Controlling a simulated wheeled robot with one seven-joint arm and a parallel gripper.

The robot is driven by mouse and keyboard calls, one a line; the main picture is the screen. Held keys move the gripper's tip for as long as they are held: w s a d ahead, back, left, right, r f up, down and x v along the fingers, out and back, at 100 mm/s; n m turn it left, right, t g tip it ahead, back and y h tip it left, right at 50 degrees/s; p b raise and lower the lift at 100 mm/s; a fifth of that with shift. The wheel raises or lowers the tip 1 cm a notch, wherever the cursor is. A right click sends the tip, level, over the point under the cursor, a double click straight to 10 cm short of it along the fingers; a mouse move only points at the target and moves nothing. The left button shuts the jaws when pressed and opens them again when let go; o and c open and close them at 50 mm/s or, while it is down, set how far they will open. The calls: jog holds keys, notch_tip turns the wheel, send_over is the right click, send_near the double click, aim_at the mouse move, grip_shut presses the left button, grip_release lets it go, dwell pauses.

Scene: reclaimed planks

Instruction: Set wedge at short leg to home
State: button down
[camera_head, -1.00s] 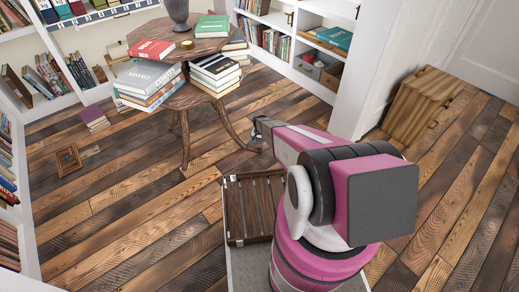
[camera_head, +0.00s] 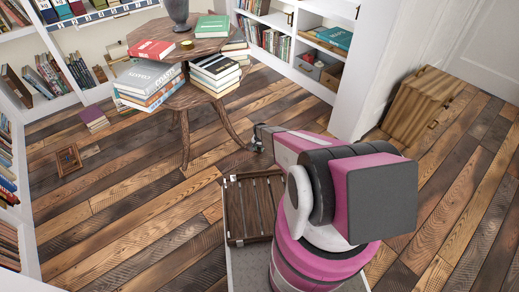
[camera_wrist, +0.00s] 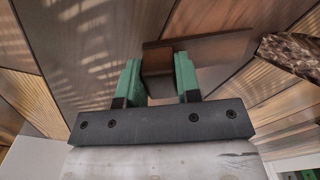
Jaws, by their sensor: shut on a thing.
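The wedge (camera_wrist: 210,52) is a dark brown wooden piece. In the wrist view its thick end sits between the two green fingers of my gripper (camera_wrist: 158,75), which is shut on it. In the head view my gripper (camera_head: 256,143) is low by the floor, at the foot of the right leg (camera_head: 228,118) of the book-laden table (camera_head: 200,50). The wedge cannot be made out there. Whether the foot touches the floor is unclear.
A slatted wooden crate (camera_head: 252,208) lies beside my arm. A stack of books (camera_head: 93,119) and a small frame (camera_head: 69,160) are on the floor at left. A wooden box (camera_head: 422,103) stands at right. The plank floor (camera_head: 140,215) is largely clear at front left.

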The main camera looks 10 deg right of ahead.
jog(key=a, duration=0.1)
jog(key=w+a, duration=0.1)
jog(key=a, duration=0.1)
jog(key=w+a, duration=0.1)
jog(key=shift+w+a+f, duration=0.15)
jog(key=shift+a+f, duration=0.05)
jog(key=shift+f, duration=0.1)
jog(key=c, duration=0.8)
grip_release()
jog(key=shift+r, duration=0.2)
notch_tip(320, 180, up, 10)
jog(key=shift+r, duration=0.25)
jog(key=s+d+r+n, duration=0.2)
jog(key=s+d+r, duration=0.1)
jog(key=s+r, duration=1.4)
jog(key=s+d+r+n, duration=0.3)
jog(key=s+r, duration=1.5)
jog(key=r, duration=0.7)
jog(key=shift+r, duration=0.25)
